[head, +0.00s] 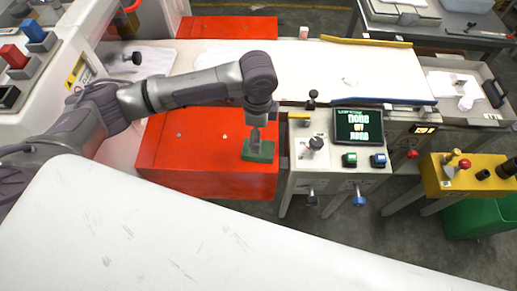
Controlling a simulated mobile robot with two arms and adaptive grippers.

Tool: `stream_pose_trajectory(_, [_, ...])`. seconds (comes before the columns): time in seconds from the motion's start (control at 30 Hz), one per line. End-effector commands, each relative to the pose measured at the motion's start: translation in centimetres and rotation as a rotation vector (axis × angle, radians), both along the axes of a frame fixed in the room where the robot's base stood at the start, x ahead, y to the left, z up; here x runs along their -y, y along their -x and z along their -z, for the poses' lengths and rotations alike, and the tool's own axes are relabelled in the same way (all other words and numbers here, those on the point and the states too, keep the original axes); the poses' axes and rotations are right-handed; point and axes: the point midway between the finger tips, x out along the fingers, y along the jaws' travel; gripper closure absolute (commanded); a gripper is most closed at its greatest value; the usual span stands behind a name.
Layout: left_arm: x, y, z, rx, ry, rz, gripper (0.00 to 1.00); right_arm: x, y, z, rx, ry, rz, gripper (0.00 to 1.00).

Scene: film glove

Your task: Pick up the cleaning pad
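A small dark green block-like pad (258,154), which looks like the cleaning pad, is at the right end of the red box top (195,155). My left arm reaches in from the left, and its gripper (255,134) points down right at the pad, its tip meeting or overlapping the pad in this view. The fingers are small and partly hidden by the wrist, so I cannot tell whether they are closed on the pad or whether the pad is lifted. My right gripper is not in view.
A control panel with a small screen (358,126), knobs and buttons stands just right of the red box. A long white belt (330,70) runs behind. A scratched white surface (130,240) fills the front left. A yellow box (460,178) and green bin (478,216) are at right.

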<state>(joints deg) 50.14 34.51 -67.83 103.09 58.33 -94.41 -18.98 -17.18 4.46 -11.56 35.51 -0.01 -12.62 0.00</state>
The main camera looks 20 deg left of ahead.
Motion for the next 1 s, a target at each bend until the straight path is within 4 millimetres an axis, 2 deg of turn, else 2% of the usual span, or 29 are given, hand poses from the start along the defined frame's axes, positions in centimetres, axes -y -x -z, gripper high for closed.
stream_pose_trajectory(0.13, [0.0,0.0,2.7,-0.001,0.000,0.000,0.03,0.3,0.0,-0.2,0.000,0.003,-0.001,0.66])
stream_pose_trajectory(0.43, [0.1,-0.1,5.2,0.001,0.001,-0.001,0.03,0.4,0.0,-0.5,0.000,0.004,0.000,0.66])
stream_pose_trajectory(0.7, [0.0,-0.4,9.0,0.002,0.000,0.000,0.03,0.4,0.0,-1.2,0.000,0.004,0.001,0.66])
stream_pose_trajectory(1.0, [0.1,-0.4,9.6,0.003,0.001,0.001,0.03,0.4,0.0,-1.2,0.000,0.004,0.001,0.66])
